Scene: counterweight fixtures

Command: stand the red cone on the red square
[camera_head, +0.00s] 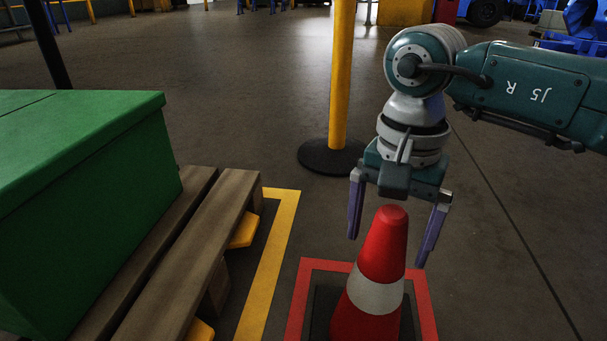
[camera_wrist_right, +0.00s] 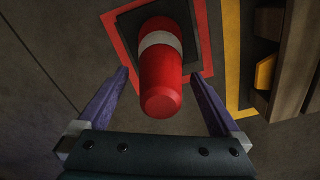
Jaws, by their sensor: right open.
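The red cone (camera_head: 383,252) with a white band stands upright on its dark square base, inside the red square outline (camera_head: 293,305) on the floor. In the right wrist view the cone (camera_wrist_right: 161,80) shows from above, with its base within the red square (camera_wrist_right: 112,33). My right gripper (camera_head: 388,246) is open, its two purple fingers spread on either side of the cone's top, apart from it. The right wrist view shows the open fingers (camera_wrist_right: 165,100) with the cone's tip between them. My left gripper is not in view.
A green box (camera_head: 110,190) sits on a wooden pallet (camera_head: 190,260) at the left. A yellow floor line (camera_head: 270,255) runs between the pallet and the red square. A yellow post (camera_head: 340,80) on a round black base (camera_head: 330,157) stands behind. The floor at right is clear.

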